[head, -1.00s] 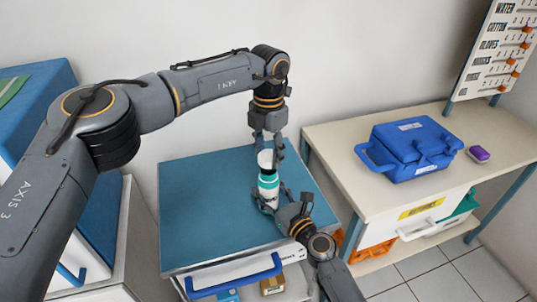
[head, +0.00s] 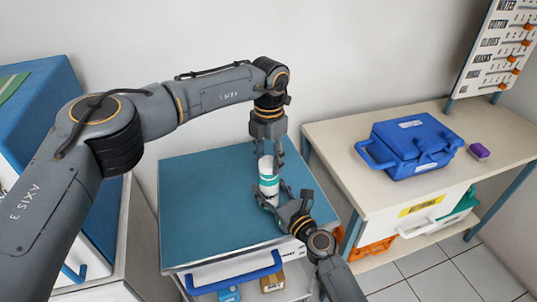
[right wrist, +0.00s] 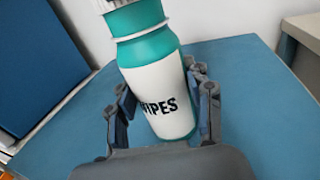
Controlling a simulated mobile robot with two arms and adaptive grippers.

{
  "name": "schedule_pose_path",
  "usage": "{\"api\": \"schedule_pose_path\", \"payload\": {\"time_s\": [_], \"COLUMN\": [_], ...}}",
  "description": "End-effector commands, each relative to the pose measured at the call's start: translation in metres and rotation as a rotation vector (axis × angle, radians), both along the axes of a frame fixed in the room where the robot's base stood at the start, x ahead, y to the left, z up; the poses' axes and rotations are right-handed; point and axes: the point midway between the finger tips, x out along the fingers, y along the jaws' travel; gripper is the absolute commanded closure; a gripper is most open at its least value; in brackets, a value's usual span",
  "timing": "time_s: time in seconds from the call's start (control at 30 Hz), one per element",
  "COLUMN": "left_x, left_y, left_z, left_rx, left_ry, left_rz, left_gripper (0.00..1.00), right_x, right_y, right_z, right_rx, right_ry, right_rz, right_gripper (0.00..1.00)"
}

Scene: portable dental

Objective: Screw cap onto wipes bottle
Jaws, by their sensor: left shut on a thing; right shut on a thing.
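The wipes bottle (head: 268,186) is white and teal and stands roughly upright over the blue cart top. My right gripper (head: 273,196) is shut around its lower body. In the right wrist view, the fingers of my right gripper (right wrist: 161,92) flank the bottle (right wrist: 158,85), with its "WIPES" label facing the camera. The white cap (right wrist: 110,4) is on top of the teal neck, cut off by the picture's upper edge. In the head view, my left gripper (head: 267,153) points down from above, shut on the cap (head: 265,162). Whether the threads are engaged cannot be seen.
The blue cart top (head: 205,215) is clear around the bottle. A beige table (head: 345,185) at the right carries a blue case (head: 412,150) and a small purple item (head: 479,151). A blue cabinet (head: 30,100) stands at the left.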

Motion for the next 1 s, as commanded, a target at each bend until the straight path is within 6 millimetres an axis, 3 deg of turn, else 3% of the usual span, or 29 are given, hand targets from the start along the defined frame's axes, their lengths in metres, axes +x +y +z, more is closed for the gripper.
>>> {"api": "schedule_pose_path", "payload": {"time_s": [1.0], "left_x": [0.000], "left_y": [0.000], "left_z": [-0.010], "left_rx": [0.000], "left_ry": [0.001], "left_rz": [0.000], "left_gripper": [0.67], "right_x": [0.000], "right_y": [0.000], "right_z": [0.000], "right_rx": [0.000], "right_ry": [0.000], "right_rz": [0.000], "right_gripper": [1.00]}}
